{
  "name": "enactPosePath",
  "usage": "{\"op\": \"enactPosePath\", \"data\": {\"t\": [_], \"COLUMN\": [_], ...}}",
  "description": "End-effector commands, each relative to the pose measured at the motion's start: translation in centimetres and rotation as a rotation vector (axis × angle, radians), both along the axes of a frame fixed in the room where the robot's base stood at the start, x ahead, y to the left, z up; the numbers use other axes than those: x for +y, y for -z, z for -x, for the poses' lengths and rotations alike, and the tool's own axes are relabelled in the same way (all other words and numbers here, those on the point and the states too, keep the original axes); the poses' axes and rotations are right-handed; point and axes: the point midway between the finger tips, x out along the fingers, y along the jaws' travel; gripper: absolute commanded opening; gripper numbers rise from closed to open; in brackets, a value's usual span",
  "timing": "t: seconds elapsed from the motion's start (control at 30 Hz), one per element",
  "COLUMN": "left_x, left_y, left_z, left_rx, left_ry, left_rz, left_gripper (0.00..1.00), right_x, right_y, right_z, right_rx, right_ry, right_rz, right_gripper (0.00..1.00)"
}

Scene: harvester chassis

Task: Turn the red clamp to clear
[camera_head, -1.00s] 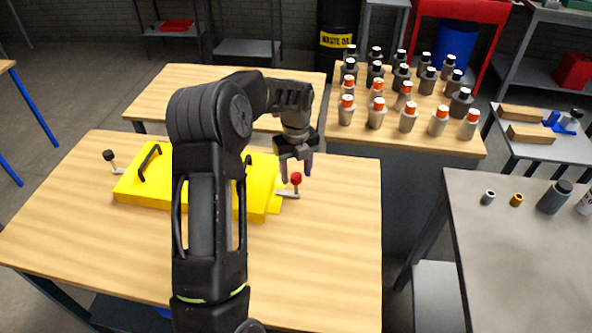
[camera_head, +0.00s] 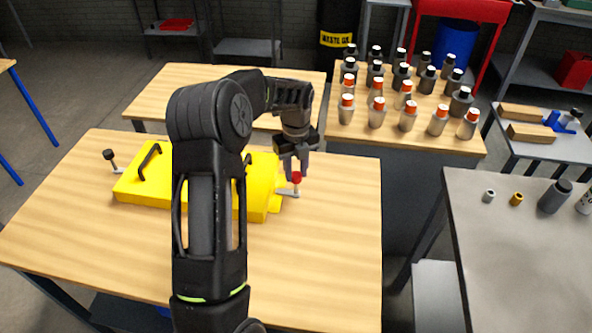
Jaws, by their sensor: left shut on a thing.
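The red clamp (camera_head: 296,178) is a red knob on a short light metal arm at the right end of a yellow panel (camera_head: 150,186). The panel lies on the wooden table. My left gripper (camera_head: 294,172) points down over the clamp and is shut on its red knob; the fingers hide part of the knob. The clamp's metal arm (camera_head: 287,192) lies over the panel's right edge. A black-knobbed clamp (camera_head: 109,156) stands at the panel's left end. My left arm hides the middle of the panel. My right gripper is not in view.
The wooden table (camera_head: 330,250) is clear to the right and in front of the panel. Black handles (camera_head: 149,160) rise from the panel. A second table at the back right bears several bottles (camera_head: 408,116). A grey table (camera_head: 510,250) stands at the right.

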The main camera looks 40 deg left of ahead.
Motion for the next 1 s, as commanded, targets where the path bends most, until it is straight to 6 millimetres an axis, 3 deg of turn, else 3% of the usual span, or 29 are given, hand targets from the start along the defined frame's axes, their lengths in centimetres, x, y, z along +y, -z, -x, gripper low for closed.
{"op": "enactPosePath", "data": {"t": [0.47,1.0], "left_x": [0.0,0.1], "left_y": [0.1,0.0], "left_z": [0.0,0.0], "left_rx": [-0.002,-0.003], "left_ry": [-0.172,-0.655], "left_rz": [0.0,-0.001], "left_gripper": [0.0,0.0], "right_x": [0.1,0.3], "right_y": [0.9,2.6], "right_z": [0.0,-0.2], "right_rx": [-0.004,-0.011], "right_ry": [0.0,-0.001], "right_rz": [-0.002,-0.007], "right_gripper": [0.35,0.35]}}
